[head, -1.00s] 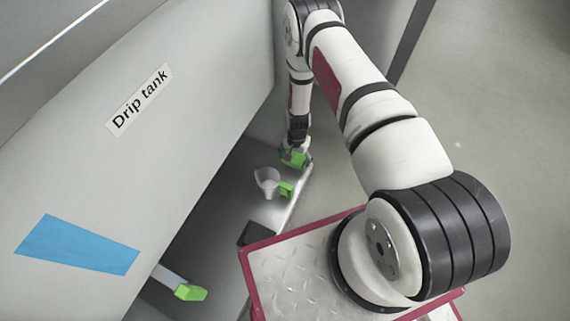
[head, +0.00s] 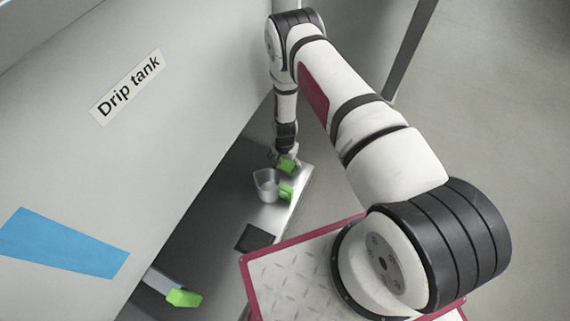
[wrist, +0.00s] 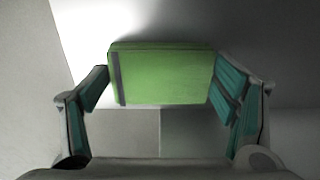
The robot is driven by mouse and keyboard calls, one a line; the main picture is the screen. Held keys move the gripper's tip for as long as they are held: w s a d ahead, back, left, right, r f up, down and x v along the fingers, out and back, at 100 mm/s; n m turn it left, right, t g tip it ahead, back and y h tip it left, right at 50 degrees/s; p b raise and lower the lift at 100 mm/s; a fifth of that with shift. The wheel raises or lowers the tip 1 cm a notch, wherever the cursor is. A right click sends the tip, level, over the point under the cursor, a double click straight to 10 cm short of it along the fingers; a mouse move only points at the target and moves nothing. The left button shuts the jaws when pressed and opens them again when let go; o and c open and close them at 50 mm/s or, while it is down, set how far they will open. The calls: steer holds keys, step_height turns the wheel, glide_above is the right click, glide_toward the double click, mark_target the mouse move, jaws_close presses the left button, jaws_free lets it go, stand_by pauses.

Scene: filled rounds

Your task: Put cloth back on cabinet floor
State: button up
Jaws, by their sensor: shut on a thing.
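My gripper (wrist: 160,88) is shut on a green block (wrist: 162,78) with a grey stripe near its left edge. The teal pads stand at its two sides. In the head view the green block (head: 286,166) shows at the end of my arm, over or on the far end of a pale metal ledge (head: 280,212). I cannot tell whether it touches the ledge. No loose cloth is plain to see, and I cannot tell whether the green block is part of it. A flat dark square (head: 254,238) lies at the near end of the ledge. The dark cabinet interior (head: 205,228) is partly hidden by the grey panel.
A clear cup (head: 265,184) with a green handle (head: 286,192) stands on the ledge close to my gripper. A grey panel (head: 170,120) labelled "Drip tank" fills the left. Another green-ended handle (head: 183,298) sticks out below it. Open floor (head: 480,110) lies at the right.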

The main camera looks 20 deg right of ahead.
mark_target(285, 165)
steer(key=o, duration=1.1)
steer(key=shift+f, duration=0.1)
step_height(285, 165, up, 12)
steer(key=p, duration=0.5)
